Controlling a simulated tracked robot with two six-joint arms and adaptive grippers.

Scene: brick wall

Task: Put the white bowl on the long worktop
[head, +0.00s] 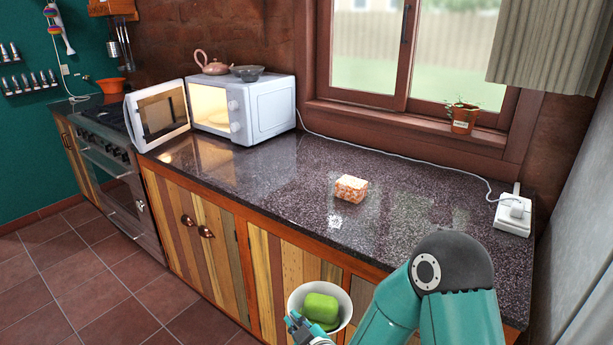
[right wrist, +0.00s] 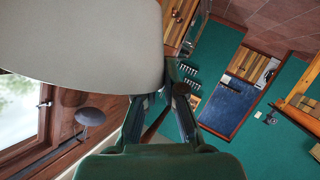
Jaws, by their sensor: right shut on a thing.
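The white bowl (head: 343,318) is in the lower middle of the head view, in front of the cabinet doors and outside the front edge of the long worktop (head: 270,185). A rounded green thing (head: 320,308) lies in the bowl. My right gripper (head: 298,325) is shut on the bowl's near left rim. In the right wrist view the bowl (right wrist: 85,45) fills the upper left, with its edge between the fingers of the gripper (right wrist: 168,95). My left gripper is in neither view.
A speckled pinkish block (head: 351,188) sits mid-worktop. A white microwave (head: 262,108) with its door open stands farther left, with a teapot (head: 211,66) and grey bowl (head: 247,73) on top. A power strip (head: 512,218) and cord lie right. Worktop around the block is clear.

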